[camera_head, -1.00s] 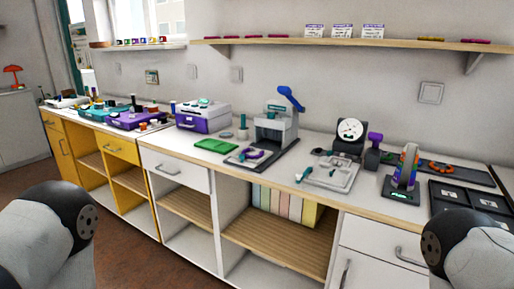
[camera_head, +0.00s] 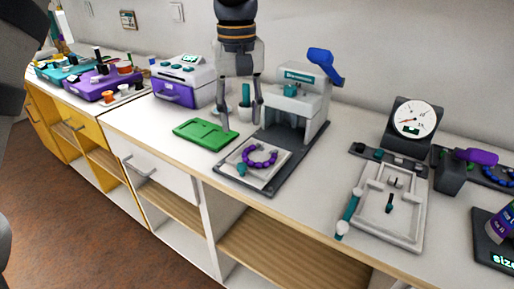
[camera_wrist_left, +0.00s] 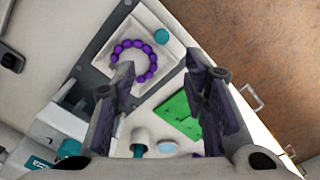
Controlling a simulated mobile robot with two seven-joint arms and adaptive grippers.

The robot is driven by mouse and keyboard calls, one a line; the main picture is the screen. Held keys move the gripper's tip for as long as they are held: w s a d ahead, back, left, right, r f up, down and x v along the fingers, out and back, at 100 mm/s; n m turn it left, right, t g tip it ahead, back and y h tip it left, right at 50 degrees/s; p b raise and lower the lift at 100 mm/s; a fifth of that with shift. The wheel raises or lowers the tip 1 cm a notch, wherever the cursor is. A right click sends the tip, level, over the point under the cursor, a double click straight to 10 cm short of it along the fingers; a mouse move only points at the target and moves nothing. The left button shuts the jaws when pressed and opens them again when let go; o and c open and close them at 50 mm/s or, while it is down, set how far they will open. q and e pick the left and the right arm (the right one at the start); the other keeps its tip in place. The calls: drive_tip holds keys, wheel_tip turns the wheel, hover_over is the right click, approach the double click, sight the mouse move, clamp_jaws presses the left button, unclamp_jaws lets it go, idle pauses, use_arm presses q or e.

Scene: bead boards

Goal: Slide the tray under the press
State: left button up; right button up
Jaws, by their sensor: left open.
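The tray (camera_head: 261,181) is a small pale square holding a ring of purple beads, with a teal knob at its near left corner. It lies on the front of the dark base plate of the press (camera_head: 312,112), in front of the press's upright body. The press is grey with a blue lever on top. My left gripper (camera_head: 240,115) is open and empty, pointing down behind the tray and left of the press. In the left wrist view, the tray (camera_wrist_left: 172,52) shows beyond the open fingers (camera_wrist_left: 161,85), apart from them. My right gripper is not in view.
A green board (camera_head: 205,133) lies left of the tray. A small cup with a teal-topped item (camera_head: 245,108) stands behind the gripper's fingers. A purple and white box (camera_head: 184,85) is farther left. A grey fixture (camera_head: 408,222) and a dial gauge (camera_head: 413,122) stand to the right.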

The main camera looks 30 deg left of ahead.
sight(242, 165)
use_arm(q)
drive_tip(key=f, duration=1.1)
drive_tip(key=shift+s+f, duration=0.25)
drive_tip(key=shift+s, duration=0.05)
drive_tip(key=shift+c, duration=0.2)
clamp_jaws()
